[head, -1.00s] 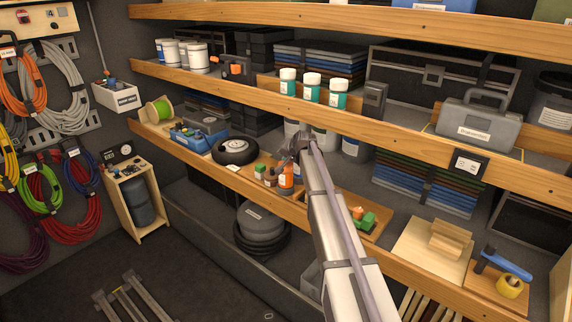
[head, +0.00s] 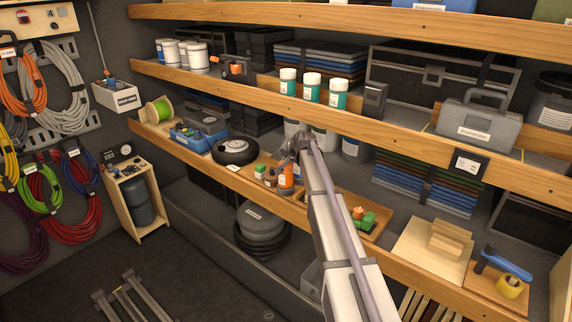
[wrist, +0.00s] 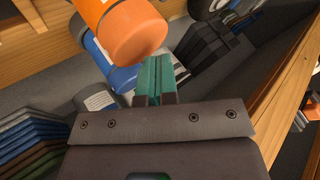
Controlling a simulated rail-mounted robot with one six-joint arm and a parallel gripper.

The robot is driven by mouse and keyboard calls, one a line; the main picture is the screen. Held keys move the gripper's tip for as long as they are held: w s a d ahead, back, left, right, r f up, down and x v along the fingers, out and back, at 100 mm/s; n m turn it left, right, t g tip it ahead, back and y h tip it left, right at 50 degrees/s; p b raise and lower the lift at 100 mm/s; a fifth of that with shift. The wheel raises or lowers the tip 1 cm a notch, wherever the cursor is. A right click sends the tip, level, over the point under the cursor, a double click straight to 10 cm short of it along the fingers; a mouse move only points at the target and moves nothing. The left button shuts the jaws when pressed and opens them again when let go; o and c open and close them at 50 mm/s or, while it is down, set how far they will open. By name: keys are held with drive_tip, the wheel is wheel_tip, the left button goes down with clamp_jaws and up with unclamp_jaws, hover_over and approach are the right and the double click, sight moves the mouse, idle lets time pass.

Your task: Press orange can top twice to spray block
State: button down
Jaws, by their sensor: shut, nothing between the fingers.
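A black coiled roll (head: 234,151) lies left of the board. White containers (head: 324,139) stand behind my arm. A blue cylinder (wrist: 91,49) is close behind the orange one in the wrist view. The upper shelf edge (head: 350,118) runs above my arm.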

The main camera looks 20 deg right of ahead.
drive_tip(key=shift+f+b, duration=0.5)
drive_tip(key=shift+f, duration=0.05)
drive_tip(key=shift+r, duration=0.2)
drive_tip(key=shift+r+p, duration=0.3)
drive_tip(key=shift+p, duration=0.2)
wheel_tip(320, 180, up, 6)
drive_tip(key=p, duration=0.6)
drive_tip(key=shift+r, duration=0.15)
drive_tip(key=shift+f, duration=0.2)
